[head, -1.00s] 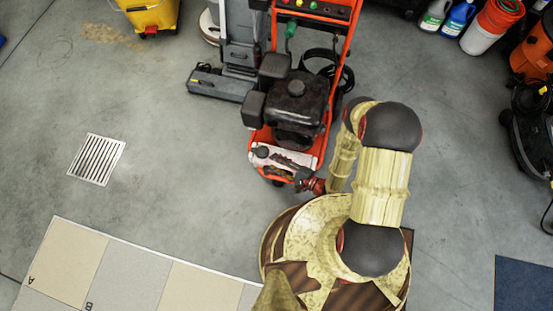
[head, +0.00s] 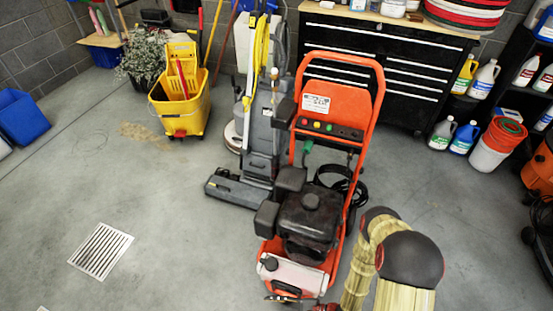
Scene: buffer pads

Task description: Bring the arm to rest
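My arm enters at the lower right, with dark round joints and pale, wood-patterned links. It bends down past the bottom edge, and a bit of its red wrist shows there. My gripper (head: 286,292) seems to be the small dark shape at the bottom edge, in front of the white tank (head: 292,274) of the orange pressure washer (head: 340,67). It is too small and dark to show its fingers clearly. I see nothing held in it. I cannot tell whether it touches the washer.
A grey floor machine (head: 258,150) and a yellow mop bucket (head: 182,108) stand left of the washer. A black tool chest (head: 395,65) is behind. Buffer pads (head: 466,14) are stacked at the top right. Bottles and a red-and-white bucket (head: 494,148) stand at right. Floor around the drain (head: 101,250) is clear.

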